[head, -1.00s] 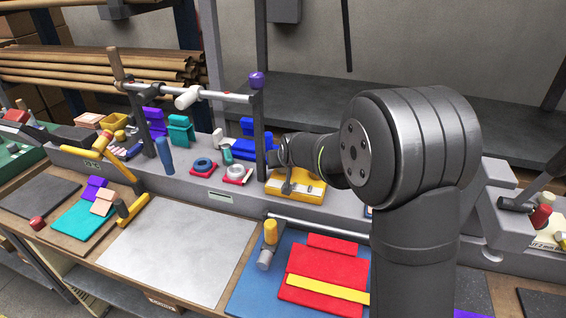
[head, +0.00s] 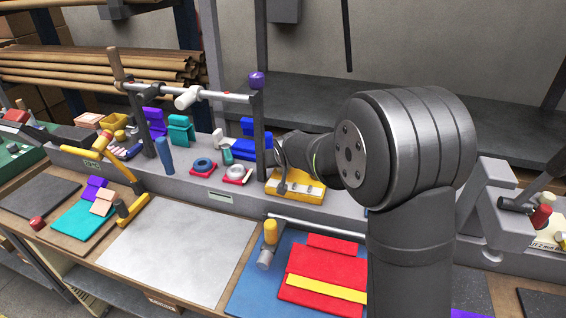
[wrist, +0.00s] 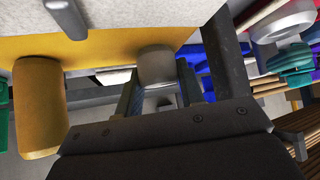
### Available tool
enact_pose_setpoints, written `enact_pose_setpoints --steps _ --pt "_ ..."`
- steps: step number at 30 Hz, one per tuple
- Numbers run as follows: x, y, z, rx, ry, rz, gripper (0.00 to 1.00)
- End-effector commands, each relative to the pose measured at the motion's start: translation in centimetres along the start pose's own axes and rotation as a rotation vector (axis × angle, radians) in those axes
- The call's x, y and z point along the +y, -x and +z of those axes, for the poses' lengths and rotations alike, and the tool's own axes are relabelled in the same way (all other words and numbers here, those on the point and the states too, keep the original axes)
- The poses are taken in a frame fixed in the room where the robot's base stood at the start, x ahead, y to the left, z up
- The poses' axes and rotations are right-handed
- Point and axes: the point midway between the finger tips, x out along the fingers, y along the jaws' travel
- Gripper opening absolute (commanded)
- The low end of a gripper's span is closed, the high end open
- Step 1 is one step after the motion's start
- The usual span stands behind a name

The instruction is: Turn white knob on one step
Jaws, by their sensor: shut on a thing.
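The white knob (wrist: 157,66) is a short pale grey-white cylinder beside a yellow panel in the wrist view. My gripper (wrist: 158,92) has one finger on each side of it and is shut on it. A larger yellow knob (wrist: 40,105) stands to its left, apart from the fingers. In the head view my wrist reaches down to the yellow block (head: 308,191) on the grey bench rail. Any mark showing the knob's setting cannot be made out.
A pale ring on a red base (head: 238,173) and a blue ring (head: 203,165) sit left of the block. A dark upright post (head: 260,135) stands close to my wrist. Blue blocks (head: 247,148) lie behind it. The grey sheet (head: 175,246) in front is clear.

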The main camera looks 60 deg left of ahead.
Motion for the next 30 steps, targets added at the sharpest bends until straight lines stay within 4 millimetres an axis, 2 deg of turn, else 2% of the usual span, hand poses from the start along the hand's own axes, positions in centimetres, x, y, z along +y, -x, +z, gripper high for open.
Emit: enact_pose_setpoints --steps 17,18,21,30 --pt "-0.04 -0.05 0.16 0.001 -0.029 0.029 0.12" --pt "-0.04 -0.05 0.16 0.001 -0.029 0.029 0.41" --pt "-0.04 -0.04 0.12 0.002 -0.029 0.029 0.57" --pt "-0.02 0.12 0.02 0.004 -0.029 0.029 0.57"
